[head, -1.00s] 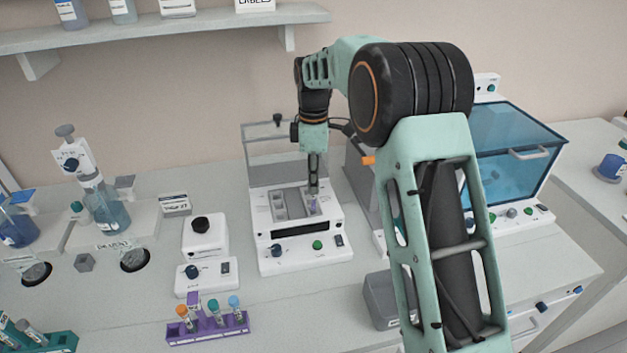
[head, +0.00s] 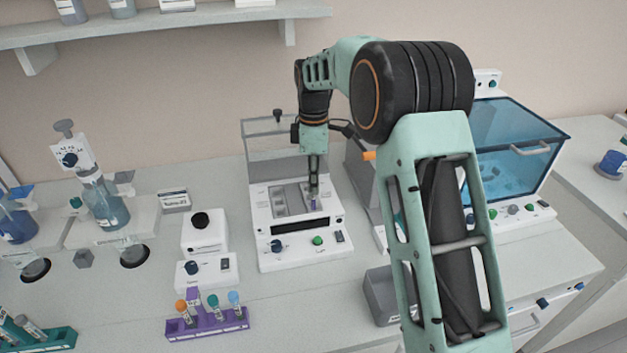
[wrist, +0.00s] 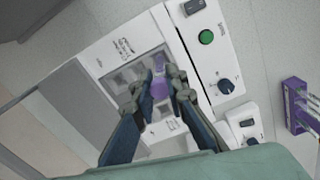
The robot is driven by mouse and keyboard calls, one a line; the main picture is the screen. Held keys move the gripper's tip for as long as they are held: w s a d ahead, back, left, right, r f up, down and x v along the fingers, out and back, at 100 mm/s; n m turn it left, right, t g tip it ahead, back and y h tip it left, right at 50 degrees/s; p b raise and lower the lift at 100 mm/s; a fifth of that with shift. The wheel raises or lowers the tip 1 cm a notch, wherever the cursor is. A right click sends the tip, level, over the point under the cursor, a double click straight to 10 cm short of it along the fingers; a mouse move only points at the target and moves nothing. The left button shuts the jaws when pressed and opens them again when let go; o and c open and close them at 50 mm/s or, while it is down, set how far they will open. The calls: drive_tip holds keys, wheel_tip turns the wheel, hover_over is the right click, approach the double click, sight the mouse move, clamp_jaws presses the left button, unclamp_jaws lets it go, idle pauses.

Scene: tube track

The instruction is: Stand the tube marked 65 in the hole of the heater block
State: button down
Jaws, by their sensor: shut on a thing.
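My gripper (head: 314,192) points down over the right part of the heater block's top. In the wrist view my gripper (wrist: 158,88) is shut on a tube with a purple part (wrist: 160,86), held between its fingertips. The heater block (head: 262,219) is a white unit with a recessed grey top and a raised clear lid behind. The tube's lower end and any marking are hidden, so I cannot tell how far it is in a hole.
A purple rack (head: 207,326) with several capped tubes stands at the front. A small white device (head: 205,233) with a black knob is left of the block. A grey bin (head: 382,295) and a blue-lidded bath (head: 515,150) stand to the right.

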drive_tip(key=shift+f, duration=0.3)
drive_tip(key=c, duration=1.8)
unclamp_jaws()
drive_tip(key=shift+c, duration=0.2)
drive_tip(key=shift+r, duration=0.1)
wheel_tip(320, 180, up, 12)
drive_tip(key=shift+f, duration=0.1)
